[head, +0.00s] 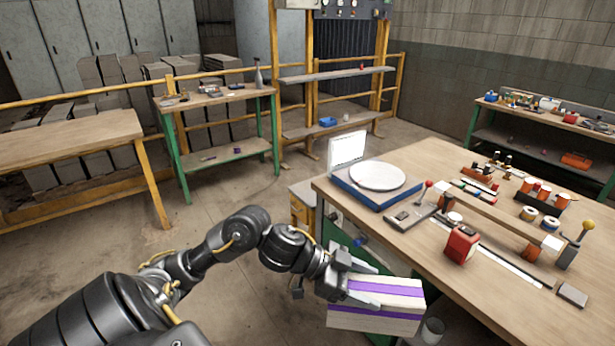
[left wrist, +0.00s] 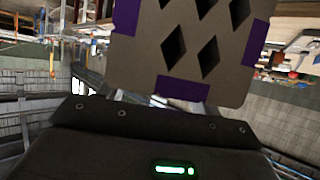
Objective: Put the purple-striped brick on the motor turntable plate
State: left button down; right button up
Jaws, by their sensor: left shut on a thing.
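The purple-striped brick (head: 378,322) is pale with purple bands and hangs in front of the workbench's near left edge. My left gripper (head: 362,286) is shut on its near left end. In the left wrist view the brick (left wrist: 188,50) shows a grey face with diamond-shaped holes and purple patches at its edges. The motor turntable plate (head: 377,175) is a white round disc, empty, on a blue base (head: 372,196) at the workbench's far left corner. The brick is nearer to me than the plate and apart from it. My right gripper is not in view.
The wooden workbench (head: 440,158) fills the right. A white upright panel (head: 347,149) stands behind the plate. Right of the plate are a lever fixture (head: 415,208), a red box (head: 461,244) and a long raised bar (head: 495,218).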

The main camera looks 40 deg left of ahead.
aim_at(378, 174)
jog(key=u, duration=0.05)
jog(key=k, duration=0.25)
jog(key=u, duration=1.1)
jog(key=i, duration=1.75)
jog(key=z, duration=0.75)
jog(key=i, duration=0.55)
jog(key=z, duration=0.5)
